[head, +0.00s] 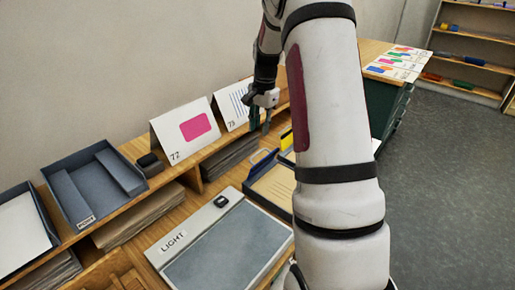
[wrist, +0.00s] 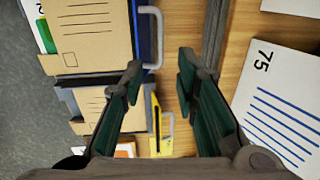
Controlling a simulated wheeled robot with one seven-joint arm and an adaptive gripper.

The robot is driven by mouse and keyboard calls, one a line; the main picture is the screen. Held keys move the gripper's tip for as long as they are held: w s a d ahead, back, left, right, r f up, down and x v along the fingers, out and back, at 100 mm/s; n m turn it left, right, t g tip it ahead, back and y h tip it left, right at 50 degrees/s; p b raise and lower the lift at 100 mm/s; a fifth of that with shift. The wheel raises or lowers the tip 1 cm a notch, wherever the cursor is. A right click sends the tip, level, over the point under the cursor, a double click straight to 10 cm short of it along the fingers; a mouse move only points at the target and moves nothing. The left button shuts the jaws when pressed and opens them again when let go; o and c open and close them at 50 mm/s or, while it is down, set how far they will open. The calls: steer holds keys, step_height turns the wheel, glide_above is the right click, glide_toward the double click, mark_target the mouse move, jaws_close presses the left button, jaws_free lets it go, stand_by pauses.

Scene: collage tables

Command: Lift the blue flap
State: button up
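The blue flap (wrist: 144,42) shows in the wrist view as a narrow dark blue strip, edge-on, along the side of a box with a brown envelope. A pale grey loop handle (wrist: 157,38) sticks out from it. In the head view the blue flap (head: 262,168) stands beside the light box, partly cut off by my arm. My gripper (wrist: 161,75) is open and empty, its fingers on either side of bare wood. It is apart from the flap and its handle. In the head view my gripper (head: 261,112) hangs near the striped card.
A yellow flap (wrist: 154,112) with its own handle is next to the blue one. A striped card (wrist: 282,115) stands close by. The light box (head: 225,245), a pink-marked card (head: 176,147) and grey trays (head: 75,190) are on the left. Grey floor is on the right.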

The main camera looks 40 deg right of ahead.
mark_target(258, 153)
steer(key=f, duration=0.6)
steer(key=w+f, duration=0.1)
steer(key=f, duration=0.3)
jaws_close()
